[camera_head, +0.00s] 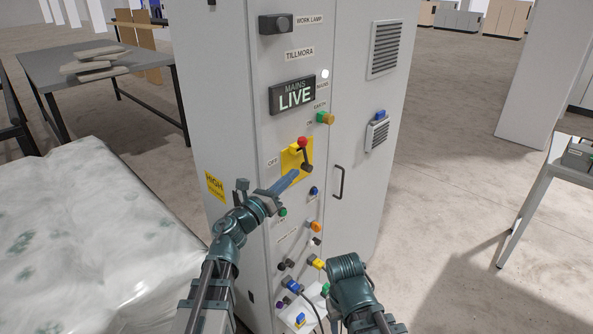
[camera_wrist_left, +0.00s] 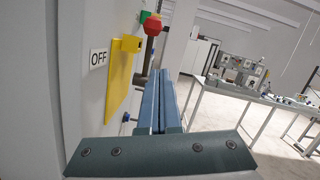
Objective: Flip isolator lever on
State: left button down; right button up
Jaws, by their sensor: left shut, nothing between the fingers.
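The isolator lever has a red ball knob (camera_head: 302,142) on a dark arm. It stands on a yellow plate (camera_head: 290,160) on the grey cabinet front. The lever points up, towards the ON label; the OFF label (camera_head: 272,161) is left of the plate. The sign (camera_head: 293,96) above reads MAINS LIVE, with LIVE lit. My left gripper (camera_head: 292,175) is shut and empty, just below the lever. In the left wrist view the red knob (camera_wrist_left: 153,25) is beyond the fingertips, with no clear contact. My right arm shows low in the head view; its fingers are hidden.
The cabinet (camera_head: 218,120) carries several coloured knobs and a door handle (camera_head: 338,182) right of the lever. Tables stand behind left and at right.

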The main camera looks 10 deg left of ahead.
pick_arm(q)
jog(key=v, duration=0.2)
jog(key=r+v, duration=0.1)
jog(key=v, duration=0.2)
jog(key=shift+s+a, duration=0.2)
jog(key=shift+s, duration=0.2)
